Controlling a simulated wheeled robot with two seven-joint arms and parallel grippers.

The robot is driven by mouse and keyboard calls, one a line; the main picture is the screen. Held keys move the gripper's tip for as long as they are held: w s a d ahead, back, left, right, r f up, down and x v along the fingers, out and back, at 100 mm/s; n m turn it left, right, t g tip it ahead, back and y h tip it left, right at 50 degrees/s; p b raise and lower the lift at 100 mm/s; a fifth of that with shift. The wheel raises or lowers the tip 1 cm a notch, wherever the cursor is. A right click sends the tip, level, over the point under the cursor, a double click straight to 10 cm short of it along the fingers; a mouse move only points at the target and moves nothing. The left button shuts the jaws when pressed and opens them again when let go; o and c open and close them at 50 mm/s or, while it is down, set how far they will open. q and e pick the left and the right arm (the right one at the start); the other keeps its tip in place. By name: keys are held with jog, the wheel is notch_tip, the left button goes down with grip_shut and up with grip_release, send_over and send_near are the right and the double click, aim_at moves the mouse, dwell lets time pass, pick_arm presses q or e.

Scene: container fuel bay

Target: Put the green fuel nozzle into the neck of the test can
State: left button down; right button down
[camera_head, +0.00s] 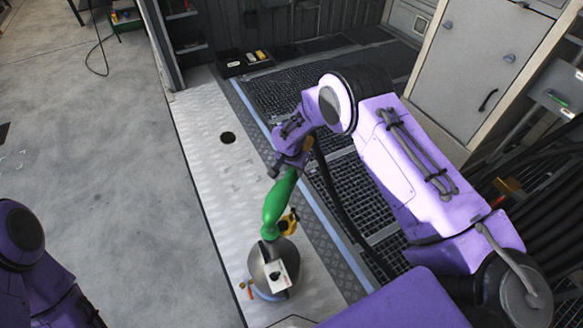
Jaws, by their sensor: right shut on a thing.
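The green fuel nozzle (277,205) hangs from my right gripper (291,163), which is shut on its upper end. The nozzle slants down and slightly left. Its lower end is over the far side of the round grey test can (258,271), which stands on the metal plate below. The spout and the can's neck cannot be made out clearly, so I cannot tell whether the spout is inside the neck. My left arm shows at the lower left; its gripper is out of view.
A black hose (329,190) runs down beside my right arm. The pale metal plate (213,165) has a dark round hole (228,137) and free room beyond the can. Dark floor grating (290,92) lies to the right. A grey cabinet (475,70) stands at the upper right.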

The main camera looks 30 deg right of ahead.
jog(key=shift+f+b, duration=1.05)
jog(key=shift+f, duration=0.5)
jog(key=c, duration=0.6)
grip_release()
jog(key=shift+r, duration=0.1)
jog(key=r, duration=0.3)
jog(key=s+a+r, duration=0.1)
jog(key=r, duration=0.3)
jog(key=a+r, duration=0.1)
jog(key=r, duration=0.2)
jog(key=shift+s+r, duration=0.2)
